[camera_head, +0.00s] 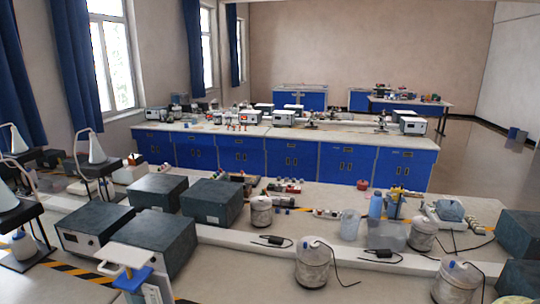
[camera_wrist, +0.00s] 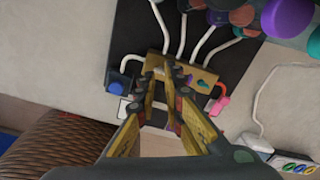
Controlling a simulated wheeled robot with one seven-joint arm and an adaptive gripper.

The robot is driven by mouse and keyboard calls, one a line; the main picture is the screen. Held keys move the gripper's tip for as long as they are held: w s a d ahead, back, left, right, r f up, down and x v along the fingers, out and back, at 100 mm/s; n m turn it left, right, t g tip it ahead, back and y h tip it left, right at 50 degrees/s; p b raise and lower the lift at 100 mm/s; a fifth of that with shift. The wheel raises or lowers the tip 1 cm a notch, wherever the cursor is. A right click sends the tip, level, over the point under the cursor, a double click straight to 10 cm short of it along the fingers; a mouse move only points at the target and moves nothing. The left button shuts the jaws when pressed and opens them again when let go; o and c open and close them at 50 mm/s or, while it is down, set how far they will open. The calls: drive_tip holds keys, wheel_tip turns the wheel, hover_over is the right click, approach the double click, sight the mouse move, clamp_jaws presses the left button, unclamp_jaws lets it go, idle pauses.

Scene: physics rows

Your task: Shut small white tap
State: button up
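In the wrist view my gripper (camera_wrist: 163,82) reaches out over a dark panel with its yellow-and-black fingers apart and nothing clearly held between them. Beyond the fingertips is a yellowish block (camera_wrist: 205,75) from which several thin white curved pipes (camera_wrist: 203,42) run. One white hooked pipe (camera_wrist: 125,60) bends at its left, near a blue part (camera_wrist: 118,80). A pink-red hooked part (camera_wrist: 221,98) is at its right. I cannot tell which of these, if any, is the small white tap. The head view does not clearly show the tap or my fingers.
In the wrist view, purple (camera_wrist: 286,17) and other coloured rounded parts crowd the top right, and a brown ribbed thing (camera_wrist: 65,150) is lower left. In the head view, dark boxes (camera_head: 212,202) and glass jars (camera_head: 313,264) crowd the near bench. Blue-fronted benches (camera_head: 290,158) stand behind.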

wheel_tip(320, 180, up, 6)
drive_tip(key=p, duration=0.4)
idle(0.3)
drive_tip(key=s+a+r+n+t+b, duration=0.2)
drive_tip(key=a+r+n, duration=0.9)
drive_tip(key=n, duration=0.6)
drive_tip(key=s+a+r+n+t+b, duration=0.3)
drive_tip(key=a+r+n, duration=0.8)
drive_tip(key=n, duration=0.6)
wheel_tip(320, 180, up, 2)
drive_tip(key=shift+s+a+r+n+t+b, duration=0.15)
drive_tip(key=shift+s+a+n+t+b, duration=0.2)
drive_tip(key=shift+s+b, duration=0.65)
